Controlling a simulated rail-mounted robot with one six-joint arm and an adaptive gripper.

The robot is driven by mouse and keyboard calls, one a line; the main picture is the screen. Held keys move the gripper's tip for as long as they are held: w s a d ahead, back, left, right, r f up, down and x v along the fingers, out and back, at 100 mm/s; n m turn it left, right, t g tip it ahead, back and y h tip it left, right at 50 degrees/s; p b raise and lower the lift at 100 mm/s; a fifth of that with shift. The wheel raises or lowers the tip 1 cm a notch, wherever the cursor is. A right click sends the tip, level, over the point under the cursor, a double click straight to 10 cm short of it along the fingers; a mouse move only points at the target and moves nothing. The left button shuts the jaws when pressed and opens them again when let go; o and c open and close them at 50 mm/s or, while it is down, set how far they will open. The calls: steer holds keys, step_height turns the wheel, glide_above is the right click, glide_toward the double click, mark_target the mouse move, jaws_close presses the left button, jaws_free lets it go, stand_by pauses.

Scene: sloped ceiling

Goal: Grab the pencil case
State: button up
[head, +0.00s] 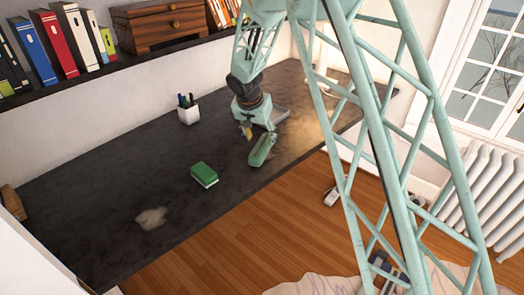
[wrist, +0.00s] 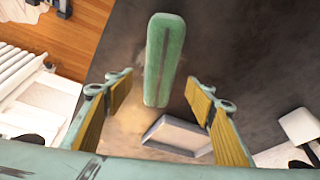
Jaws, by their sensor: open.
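The pencil case is a long green pouch with a dark zip line. It lies on the dark desk (head: 120,180), and the pencil case (head: 262,149) shows just in front of my gripper (head: 256,132) in the head view. In the wrist view the pencil case (wrist: 165,55) points away from me, its near end roughly between and beyond the fingertips. My gripper (wrist: 158,85) is open, its yellow-padded fingers wide apart with nothing between the pads. The gap between fingers and case is hard to judge.
A shallow grey tray (wrist: 180,136) lies close to the case's near end. A shelf (head: 120,66) with books runs along the wall. The desk's left part is mostly clear.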

mark_target(262, 144)
steer(key=shift+w+d+f, duration=0.1)
steer(key=shift+w+f, duration=0.05)
steer(key=shift+f, duration=0.3)
steer(key=shift+b+x, duration=0.45)
steer(key=shift+x, duration=2.15)
steer(key=c, duration=1)
